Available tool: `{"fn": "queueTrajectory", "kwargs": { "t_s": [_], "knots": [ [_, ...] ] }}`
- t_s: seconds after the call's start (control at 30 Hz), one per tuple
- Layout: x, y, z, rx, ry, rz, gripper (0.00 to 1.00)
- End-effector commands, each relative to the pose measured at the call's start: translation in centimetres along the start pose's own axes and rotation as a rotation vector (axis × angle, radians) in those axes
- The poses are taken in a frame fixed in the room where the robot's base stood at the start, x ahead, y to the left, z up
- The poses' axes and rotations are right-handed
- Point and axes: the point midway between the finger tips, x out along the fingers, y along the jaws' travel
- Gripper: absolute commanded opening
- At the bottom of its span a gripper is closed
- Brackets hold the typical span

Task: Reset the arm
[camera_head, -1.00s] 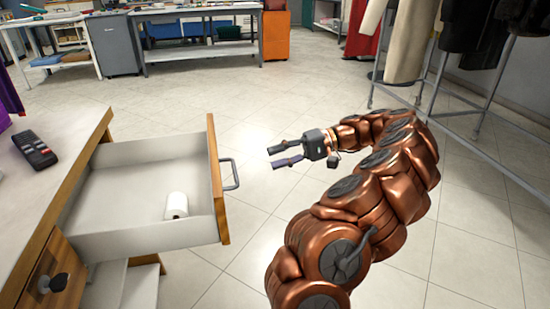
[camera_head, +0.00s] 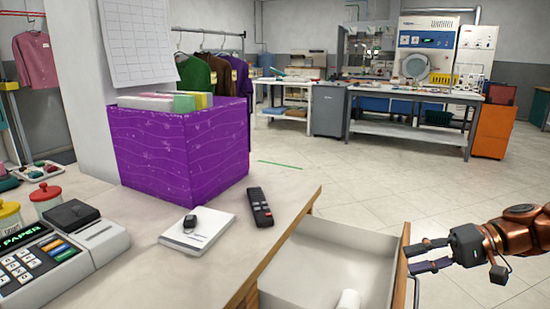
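Only the end of my copper-coloured arm (camera_head: 518,234) shows, at the right edge. The drawer (camera_head: 330,262) is pulled out from the counter, and a small white roll (camera_head: 348,300) lies in it, cut off by the picture's lower edge.
The counter (camera_head: 130,285) bears a cash register (camera_head: 50,262), a purple box (camera_head: 180,150), a white pad (camera_head: 198,232) and a black remote (camera_head: 260,208). Worktables and an orange cabinet (camera_head: 493,130) stand behind. The tiled floor between is clear.

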Motion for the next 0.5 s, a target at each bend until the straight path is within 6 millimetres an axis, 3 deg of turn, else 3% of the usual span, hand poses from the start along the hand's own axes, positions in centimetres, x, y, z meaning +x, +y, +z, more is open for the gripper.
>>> {"fn": "queueTrajectory", "kwargs": {
  "t_s": [0.03,0.2,0.5],
  "knots": [
    [0.8,-3.4,0.9,-0.015,-0.038,0.035,0.36],
    [4.5,-9.3,4.2,-0.043,-0.151,0.170,0.36],
    [8.4,-16.2,11.5,-0.087,-0.286,0.443,0.36]
  ]
}}
